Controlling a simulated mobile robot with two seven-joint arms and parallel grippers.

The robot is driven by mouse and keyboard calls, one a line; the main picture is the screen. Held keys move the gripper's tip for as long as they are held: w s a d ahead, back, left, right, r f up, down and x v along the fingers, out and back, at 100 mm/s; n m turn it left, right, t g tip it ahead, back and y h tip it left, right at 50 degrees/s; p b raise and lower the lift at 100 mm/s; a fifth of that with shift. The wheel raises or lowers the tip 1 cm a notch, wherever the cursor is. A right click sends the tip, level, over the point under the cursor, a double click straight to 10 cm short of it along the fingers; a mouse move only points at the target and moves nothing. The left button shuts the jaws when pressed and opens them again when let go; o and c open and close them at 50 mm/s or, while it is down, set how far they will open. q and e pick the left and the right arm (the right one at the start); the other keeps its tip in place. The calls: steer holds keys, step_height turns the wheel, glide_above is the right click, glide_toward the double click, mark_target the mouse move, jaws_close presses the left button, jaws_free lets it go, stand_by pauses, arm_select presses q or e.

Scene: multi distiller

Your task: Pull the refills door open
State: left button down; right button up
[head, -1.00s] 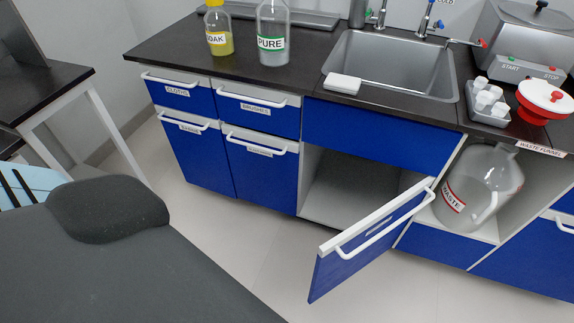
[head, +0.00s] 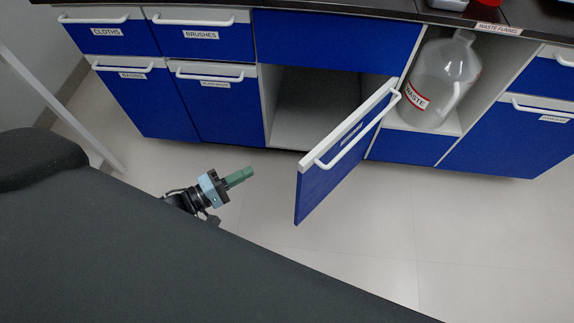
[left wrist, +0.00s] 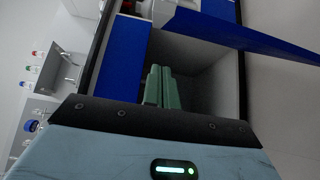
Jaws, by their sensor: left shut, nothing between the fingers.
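A blue cabinet door (head: 342,158) with a white bar handle (head: 358,128) stands swung open below the middle of the counter. Its label is too small to read, so I cannot tell by text that it is the refills door. The compartment (head: 312,103) behind it is open and looks empty. My left gripper (head: 250,172) is shut and empty, left of the door and apart from it, in front of the cabinets. The left wrist view shows its green fingers (left wrist: 160,88) together, facing the open compartment, with the blue door (left wrist: 240,38) at upper right. My right gripper is not in view.
A clear waste jug (head: 440,80) stands in an open bay to the right of the door. Closed blue drawers and doors with white handles, including the brushes drawer (head: 205,40), lie to the left. The pale floor (head: 365,235) around the door is clear.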

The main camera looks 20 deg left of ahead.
arm_select(q)
steer(key=w+d, duration=0.6)
steer(key=d, duration=0.3)
steer(key=shift+w+d, duration=0.2)
steer(key=shift+w, duration=0.2)
steer(key=shift+d, duration=0.1)
stand_by(0.4)
